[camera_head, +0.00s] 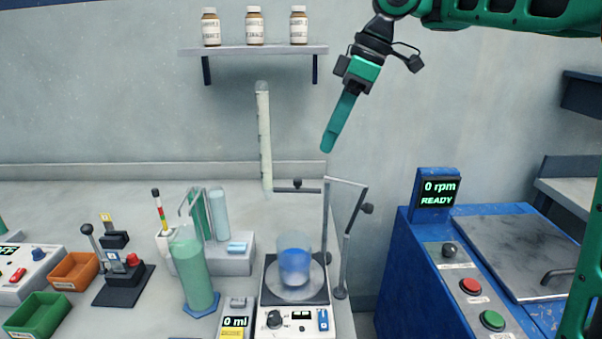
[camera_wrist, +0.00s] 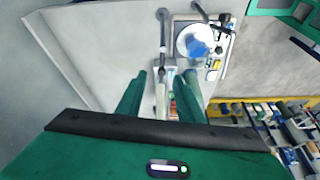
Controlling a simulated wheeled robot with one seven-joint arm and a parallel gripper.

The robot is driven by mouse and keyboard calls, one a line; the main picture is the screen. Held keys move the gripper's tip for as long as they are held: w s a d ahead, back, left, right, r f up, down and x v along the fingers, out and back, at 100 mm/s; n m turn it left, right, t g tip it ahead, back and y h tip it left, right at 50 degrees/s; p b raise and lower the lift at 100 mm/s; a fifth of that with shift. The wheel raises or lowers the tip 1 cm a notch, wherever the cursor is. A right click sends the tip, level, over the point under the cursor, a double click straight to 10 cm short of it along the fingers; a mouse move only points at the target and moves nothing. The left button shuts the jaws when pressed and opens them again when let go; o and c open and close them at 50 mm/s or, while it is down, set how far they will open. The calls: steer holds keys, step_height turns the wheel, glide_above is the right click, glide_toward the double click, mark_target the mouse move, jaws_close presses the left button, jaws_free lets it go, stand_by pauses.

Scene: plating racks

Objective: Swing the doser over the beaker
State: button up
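A tall pale marked tube (camera_head: 264,140), which looks like the doser, stands upright behind and left of the beaker. A dark bar with a knob (camera_head: 298,188) lies between its lower end and a metal stand (camera_head: 327,225). The clear beaker (camera_head: 294,262) holds blue liquid and sits on a stirrer plate (camera_head: 293,318); it also shows in the wrist view (camera_wrist: 197,47). The tube is not over the beaker. My gripper (camera_head: 327,148) is in the air right of the tube, pointing down. In the wrist view (camera_wrist: 160,85) its fingers are apart, with nothing visibly held.
A green cylinder (camera_head: 192,270) and a "0 ml" display (camera_head: 235,322) stand left of the stirrer. A blue machine (camera_head: 395,265) reading "0 rpm READY" stands at right, across a gap. A shelf (camera_head: 252,51) with bottles hangs above. Orange and green bins are at left.

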mark_target(298, 179)
steer(key=a+f, duration=0.2)
steer(key=f, duration=0.1)
steer(key=a+f+n, duration=0.1)
steer(key=a+f, duration=0.1)
steer(key=a+f+n, duration=0.1)
steer(key=a+f, duration=0.1)
steer(key=f, duration=0.1)
steer(key=shift+w+f, duration=0.15)
steer(key=shift+f, duration=0.2)
stand_by(0.4)
jaws_close()
